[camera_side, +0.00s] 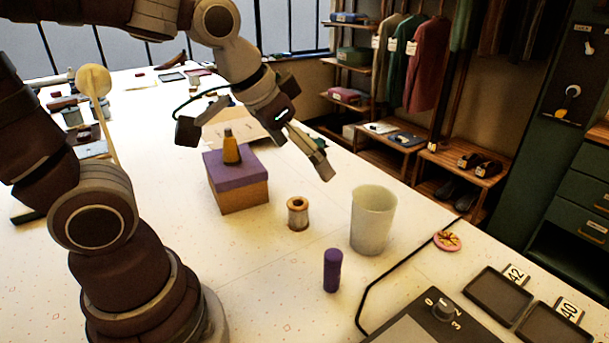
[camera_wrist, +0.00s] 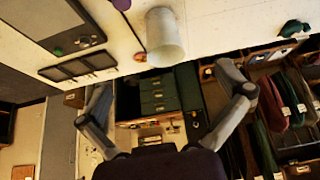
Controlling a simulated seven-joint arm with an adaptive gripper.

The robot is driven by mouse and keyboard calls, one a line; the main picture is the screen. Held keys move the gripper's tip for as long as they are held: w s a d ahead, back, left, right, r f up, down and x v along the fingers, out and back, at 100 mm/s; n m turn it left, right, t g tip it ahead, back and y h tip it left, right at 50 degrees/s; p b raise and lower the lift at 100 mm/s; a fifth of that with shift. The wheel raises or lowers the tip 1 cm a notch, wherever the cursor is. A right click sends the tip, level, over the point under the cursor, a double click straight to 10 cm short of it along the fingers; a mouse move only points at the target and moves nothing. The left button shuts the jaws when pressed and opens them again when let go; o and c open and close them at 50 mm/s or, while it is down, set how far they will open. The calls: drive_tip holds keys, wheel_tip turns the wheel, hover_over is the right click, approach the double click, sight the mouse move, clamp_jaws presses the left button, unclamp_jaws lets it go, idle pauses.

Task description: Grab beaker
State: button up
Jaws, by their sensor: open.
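The beaker (camera_side: 373,222) is a pale, translucent, slightly tapered cup standing upright on the white table, right of centre in the side view. It also shows at the top of the wrist view (camera_wrist: 164,38). My gripper (camera_side: 322,162) is open and empty, above the table and up and to the left of the beaker, apart from it. In the wrist view both fingers of my gripper (camera_wrist: 165,108) are spread wide, with the beaker beyond them and nothing between them.
A thread spool (camera_side: 298,213) and a purple cylinder (camera_side: 332,270) stand left of the beaker. A purple-lidded box (camera_side: 238,190) carries a small orange bottle (camera_side: 231,148).

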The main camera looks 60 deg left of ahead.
drive_tip(key=w+f, duration=0.4)
drive_tip(key=w, duration=0.4)
approach(375, 198)
drive_tip(key=s+d+f, duration=0.1)
drive_tip(key=d, duration=0.1)
drive_tip(key=shift+t, duration=0.3)
drive_tip(key=x, duration=0.6)
drive_tip(key=shift+d+f, duration=0.1)
drive_tip(key=shift+f, duration=0.05)
drive_tip(key=c, duration=1)
